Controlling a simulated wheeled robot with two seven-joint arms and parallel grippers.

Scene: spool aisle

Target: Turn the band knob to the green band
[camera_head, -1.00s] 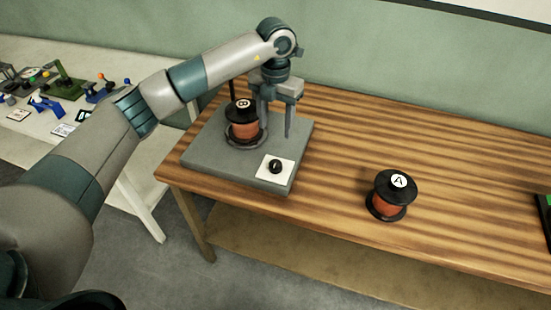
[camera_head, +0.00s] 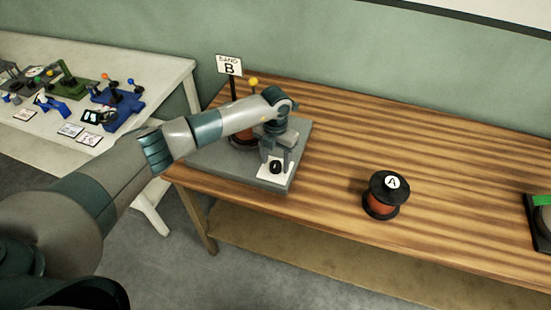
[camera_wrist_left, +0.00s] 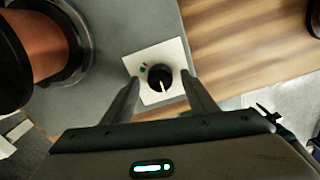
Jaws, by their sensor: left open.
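The band knob (camera_head: 275,167) is black and sits on a white plate (camera_head: 262,173) at the front right corner of a grey base (camera_head: 215,160). In the left wrist view the knob (camera_wrist_left: 160,82) has a white pointer line toward the bottom of the picture. Small green and red marks (camera_wrist_left: 143,69) lie at its upper left. My left gripper (camera_head: 276,163) points down over the knob, open. In the left wrist view its fingers stand on either side of the knob; contact cannot be told. My right gripper is not in view.
A copper-coloured spool (camera_head: 240,140) on the base is partly hidden by my left arm. A green-topped object (camera_head: 541,200) is at the right edge.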

